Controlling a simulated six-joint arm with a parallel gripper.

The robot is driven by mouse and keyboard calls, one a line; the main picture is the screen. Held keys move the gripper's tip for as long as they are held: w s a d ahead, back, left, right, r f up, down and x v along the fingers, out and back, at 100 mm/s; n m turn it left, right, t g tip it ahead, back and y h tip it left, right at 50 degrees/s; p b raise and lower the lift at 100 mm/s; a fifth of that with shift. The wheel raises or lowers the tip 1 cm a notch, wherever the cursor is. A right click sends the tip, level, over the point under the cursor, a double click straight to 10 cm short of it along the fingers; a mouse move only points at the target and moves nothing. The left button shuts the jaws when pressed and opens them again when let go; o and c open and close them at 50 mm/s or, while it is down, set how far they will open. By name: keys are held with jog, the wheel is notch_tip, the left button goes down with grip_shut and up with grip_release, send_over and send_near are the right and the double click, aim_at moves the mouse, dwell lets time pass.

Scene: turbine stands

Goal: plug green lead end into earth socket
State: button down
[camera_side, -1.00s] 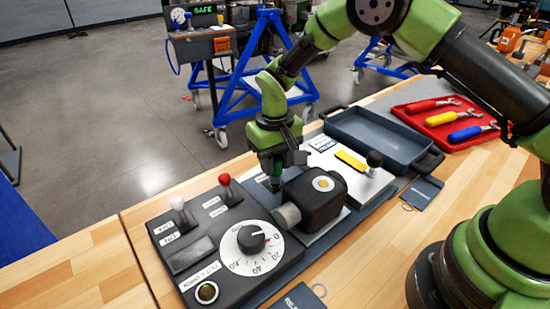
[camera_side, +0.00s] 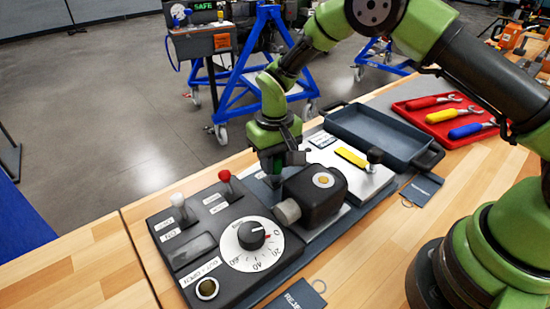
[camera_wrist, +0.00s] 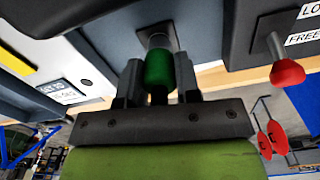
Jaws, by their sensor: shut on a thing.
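The green lead end (camera_wrist: 160,71) is a short green cylinder, seen in the wrist view between the two fingers of my gripper (camera_wrist: 158,82). My gripper is shut on it. Just beyond the lead end is a dark square fitting (camera_wrist: 156,36) on a grey surface, which looks like the earth socket. The lead end lines up with it, but I cannot tell whether its tip is inside. In the side view my gripper (camera_side: 272,165) points down between the control box and the black block.
The control box (camera_side: 205,262) with a dial (camera_side: 251,236) and a red lever (camera_side: 226,184) stands at the left. A black block (camera_side: 315,193) is close on the right. Behind are a yellow bar (camera_side: 351,156), an empty grey tray (camera_side: 382,134) and a red tool tray (camera_side: 430,108).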

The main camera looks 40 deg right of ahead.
aim_at(275, 157)
jog(key=shift+s+f, duration=0.1)
jog(key=shift+f, duration=0.25)
jog(key=c, duration=0.7)
grip_release()
jog(key=shift+o, duration=0.6)
jog(key=shift+r, duration=0.1)
jog(key=shift+r, duration=0.1)
jog(key=shift+r, duration=3.45)
